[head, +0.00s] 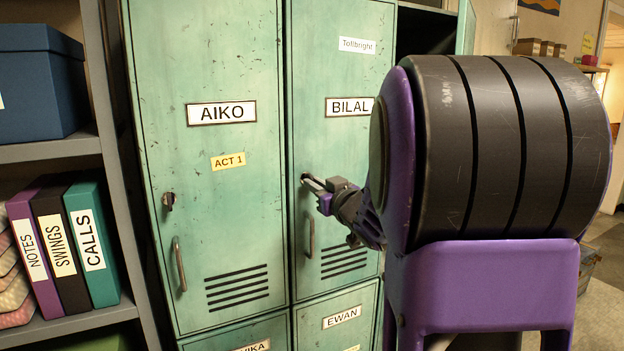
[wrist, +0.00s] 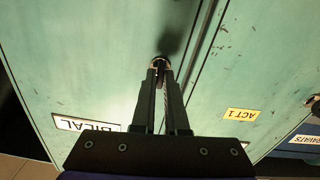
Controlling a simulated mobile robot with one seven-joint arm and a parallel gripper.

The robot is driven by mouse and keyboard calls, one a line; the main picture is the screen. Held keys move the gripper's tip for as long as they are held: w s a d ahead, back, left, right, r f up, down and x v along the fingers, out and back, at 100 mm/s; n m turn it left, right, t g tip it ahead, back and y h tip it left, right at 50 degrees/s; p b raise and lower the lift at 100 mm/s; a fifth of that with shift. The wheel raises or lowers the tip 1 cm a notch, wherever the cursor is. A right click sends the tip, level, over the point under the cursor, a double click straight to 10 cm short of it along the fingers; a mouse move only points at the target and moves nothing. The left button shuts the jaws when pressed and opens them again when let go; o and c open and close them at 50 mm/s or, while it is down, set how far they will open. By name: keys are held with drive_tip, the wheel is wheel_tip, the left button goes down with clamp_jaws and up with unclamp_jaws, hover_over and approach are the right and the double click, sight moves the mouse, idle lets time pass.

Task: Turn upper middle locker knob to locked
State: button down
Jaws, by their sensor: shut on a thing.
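The upper middle locker (head: 335,80) is a green metal door with a BILAL label, shut in its frame. My gripper (head: 312,181) is at the left edge of this door, below the label and above the door's handle (head: 310,235). In the wrist view my gripper (wrist: 160,72) has its two fingers closed on a small dark knob (wrist: 160,60) on the door. The fingers hide most of the knob, so I cannot tell which way it is turned. In the head view the fingers cover it.
The AIKO locker (head: 215,65) on the left is shut, with its own knob (head: 169,201) and handle (head: 180,265). A locker door (head: 465,25) stands open at the right. A shelf with binders (head: 88,235) and a blue box (head: 38,85) is at the far left.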

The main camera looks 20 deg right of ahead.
drive_tip(key=shift+r+m, duration=0.15)
drive_tip(key=shift+m, duration=0.45)
drive_tip(key=c, duration=0.9)
unclamp_jaws()
drive_tip(key=shift+c, duration=0.2)
drive_tip(key=shift+s+f, duration=0.1)
drive_tip(key=shift+f, duration=0.1)
